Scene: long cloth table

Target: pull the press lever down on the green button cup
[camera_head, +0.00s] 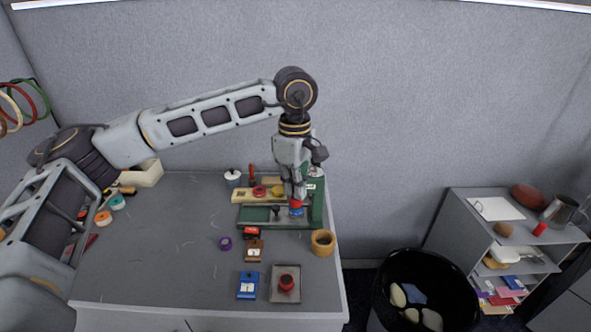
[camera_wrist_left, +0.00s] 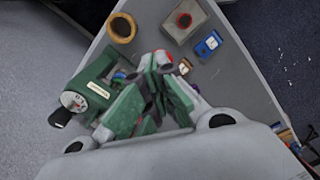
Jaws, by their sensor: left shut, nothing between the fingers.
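A green press (camera_head: 317,203) with a flat green base stands at the right side of the table. In the left wrist view its green body (camera_wrist_left: 92,82) shows a pale label, a round dial and a black knob. My left gripper (camera_head: 297,196) points down over the base, beside the upright body. It is shut with nothing between its fingers; its fingers also show in the left wrist view (camera_wrist_left: 158,75). A small red and blue part (camera_head: 296,208) shows just below the fingertips; I cannot tell whether they touch. I cannot clearly make out the lever or the green button cup. My right gripper is not in view.
A wooden ring-shaped cup (camera_head: 323,243) stands in front of the press. A black bin (camera_head: 425,290) stands right of the table. The table's left middle is clear.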

